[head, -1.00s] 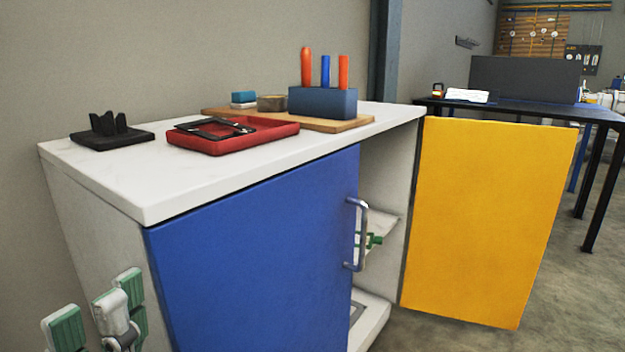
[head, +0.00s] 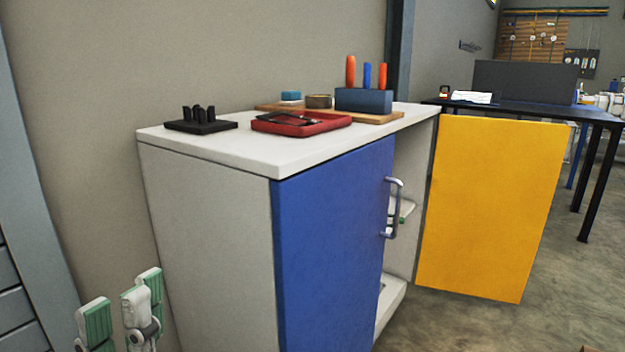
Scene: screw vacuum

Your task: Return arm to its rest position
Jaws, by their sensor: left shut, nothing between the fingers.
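My left gripper (head: 122,312), pale with green finger pads, is at the lower left of the head view. It is shut and empty, and its lower part is cut off by the frame edge. It appears left of the white cabinet (head: 205,215), apart from it. The cabinet's blue door (head: 330,250) is closed, and its yellow door (head: 490,205) stands wide open. My right gripper is not in view.
The cabinet top holds a black stand (head: 200,125), a red tray (head: 300,125) and a blue block (head: 363,100) with upright handles on a wooden board. A dark table (head: 540,112) stands behind at right.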

